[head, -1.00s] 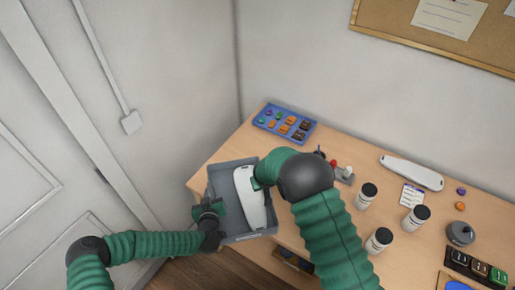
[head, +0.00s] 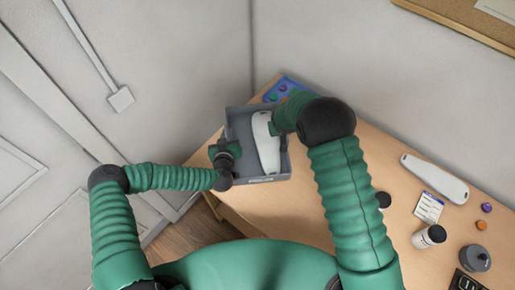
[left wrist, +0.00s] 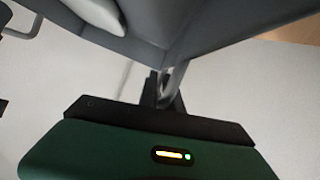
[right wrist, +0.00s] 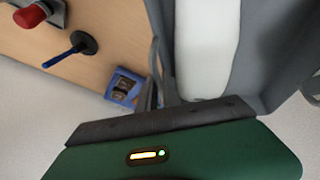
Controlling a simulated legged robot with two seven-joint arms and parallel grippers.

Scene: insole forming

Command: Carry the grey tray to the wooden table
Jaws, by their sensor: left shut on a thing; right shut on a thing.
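The grey tray (head: 240,128) is in the head view over the left end of the wooden table (head: 291,214). It holds a long white piece (head: 266,145), which also shows in the right wrist view (right wrist: 206,50). My left gripper (head: 226,152) is shut on the handle at the tray's left side; the left wrist view shows the grey tray wall (left wrist: 140,50) close above the jaws. My right gripper (head: 276,124) is shut on the handle at the right side, partly hidden by my arm. I cannot tell whether the tray's underside touches the tabletop.
A blue tray of small coloured pieces (head: 284,88) lies just behind the grey tray, partly hidden. A white elongated piece (head: 434,178), a label card (head: 429,207), bottles (head: 429,237) and a grey round item (head: 476,259) stand to the right. The wall is close behind.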

